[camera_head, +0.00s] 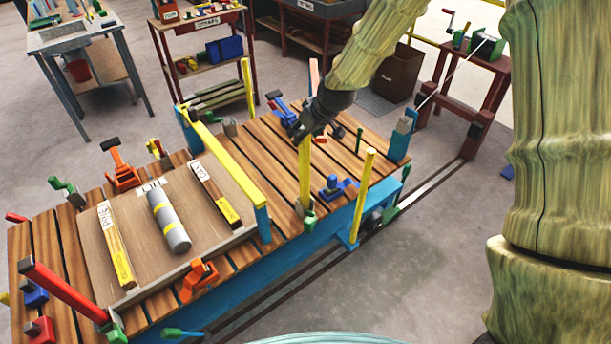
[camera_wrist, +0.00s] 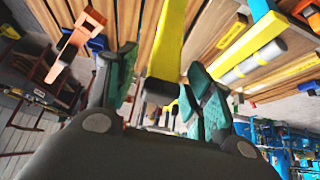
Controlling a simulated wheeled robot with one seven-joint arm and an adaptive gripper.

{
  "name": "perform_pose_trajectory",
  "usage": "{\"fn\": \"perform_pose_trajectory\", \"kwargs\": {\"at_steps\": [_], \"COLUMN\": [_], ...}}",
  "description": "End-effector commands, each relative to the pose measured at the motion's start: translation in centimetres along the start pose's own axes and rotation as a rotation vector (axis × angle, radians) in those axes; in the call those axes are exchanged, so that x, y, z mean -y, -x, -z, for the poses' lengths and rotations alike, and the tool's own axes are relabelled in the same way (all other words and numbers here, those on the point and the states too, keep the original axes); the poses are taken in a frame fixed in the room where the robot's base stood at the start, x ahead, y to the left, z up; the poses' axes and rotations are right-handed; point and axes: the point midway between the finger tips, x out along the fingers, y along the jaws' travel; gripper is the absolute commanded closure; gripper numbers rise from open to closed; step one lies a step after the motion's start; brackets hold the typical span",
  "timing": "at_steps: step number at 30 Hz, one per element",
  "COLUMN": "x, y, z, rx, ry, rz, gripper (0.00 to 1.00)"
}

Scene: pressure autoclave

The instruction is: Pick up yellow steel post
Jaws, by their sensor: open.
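A yellow steel post (camera_head: 305,172) stands upright at the right part of the slatted wooden table, by a small green clamp. My gripper (camera_head: 311,127) is at its top end, with the arm reaching down from the upper right. In the wrist view, the yellow post (camera_wrist: 170,38) runs between the two teal fingers of my gripper (camera_wrist: 162,70), which are spread apart. I see gaps between the post and the fingers. Whether either finger touches it lower down cannot be told.
Other yellow posts stand at the table's front edge (camera_head: 363,195) and back edge (camera_head: 248,88). A long yellow bar (camera_head: 225,155) crosses left of my gripper. A blue clamp (camera_head: 338,187) lies close right of the post. A board with a grey cylinder (camera_head: 168,222) lies further left.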

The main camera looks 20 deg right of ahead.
Motion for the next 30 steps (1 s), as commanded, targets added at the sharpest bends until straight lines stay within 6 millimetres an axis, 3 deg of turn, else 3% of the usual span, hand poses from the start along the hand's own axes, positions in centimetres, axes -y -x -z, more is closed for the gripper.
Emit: {"fn": "perform_pose_trajectory", "kwargs": {"at_steps": [1, 9, 23, 30], "x": [0.0, 0.0, 0.0, 0.0], "y": [0.0, 0.0, 0.2, 1.7], "z": [0.0, 0.0, 0.1, 1.2], "rx": [0.0, 0.0, -0.001, -0.003], "ry": [0.0, -0.001, 0.0, 0.0], "rz": [0.0, 0.0, -0.001, -0.001], "gripper": [0.54, 1.0, 1.0, 1.0]}}
